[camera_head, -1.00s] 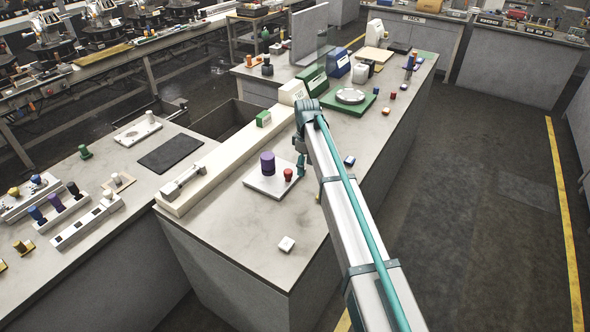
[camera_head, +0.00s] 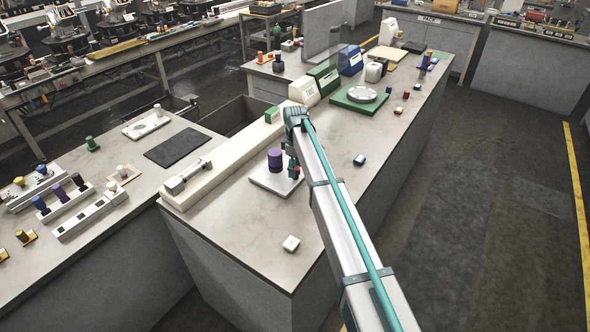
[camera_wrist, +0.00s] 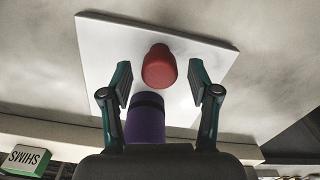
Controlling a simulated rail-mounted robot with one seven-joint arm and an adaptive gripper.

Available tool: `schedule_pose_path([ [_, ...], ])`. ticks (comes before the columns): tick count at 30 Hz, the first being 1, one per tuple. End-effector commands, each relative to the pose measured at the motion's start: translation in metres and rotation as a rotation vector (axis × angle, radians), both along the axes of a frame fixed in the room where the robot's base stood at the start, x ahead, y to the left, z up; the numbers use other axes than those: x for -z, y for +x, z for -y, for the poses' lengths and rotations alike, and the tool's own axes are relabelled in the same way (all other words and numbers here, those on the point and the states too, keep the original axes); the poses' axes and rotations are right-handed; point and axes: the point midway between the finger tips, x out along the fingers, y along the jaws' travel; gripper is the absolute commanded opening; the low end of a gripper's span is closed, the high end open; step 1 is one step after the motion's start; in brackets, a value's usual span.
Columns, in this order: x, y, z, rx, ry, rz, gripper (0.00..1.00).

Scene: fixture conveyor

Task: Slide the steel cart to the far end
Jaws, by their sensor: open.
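A steel-grey cart (camera_head: 188,177) with a raised bar sits at the near left end of a long cream rail (camera_head: 225,149) on the middle bench. My gripper (camera_wrist: 160,79) is open in the wrist view. A red knob (camera_wrist: 159,67) lies between its fingers in that picture, with gaps on both sides. The head view shows my gripper (camera_head: 292,166) low over the white plate, away from the cart and to its right. My arm partly hides the gripper there. The cart cannot be made out in the wrist view.
A white plate (camera_head: 268,187) carries a purple cylinder (camera_head: 275,159) and the red knob. A green box (camera_head: 272,115) marked SHIMS in the wrist view stands by the rail's far part. A small white block (camera_head: 291,243) lies near the front edge. The bench front is mostly clear.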

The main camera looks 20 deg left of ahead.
Motion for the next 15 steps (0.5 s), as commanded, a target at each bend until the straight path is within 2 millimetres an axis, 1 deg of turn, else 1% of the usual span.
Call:
schedule_pose_path([
  [3,0.012,0.000,0.000,0.000,-0.001,-0.002,0.61],
  [6,0.019,0.000,0.000,0.001,0.000,0.000,0.61],
  [10,0.023,0.000,0.000,0.001,0.000,0.000,0.61],
  [15,0.023,0.000,0.000,0.001,0.000,0.000,0.61],
])
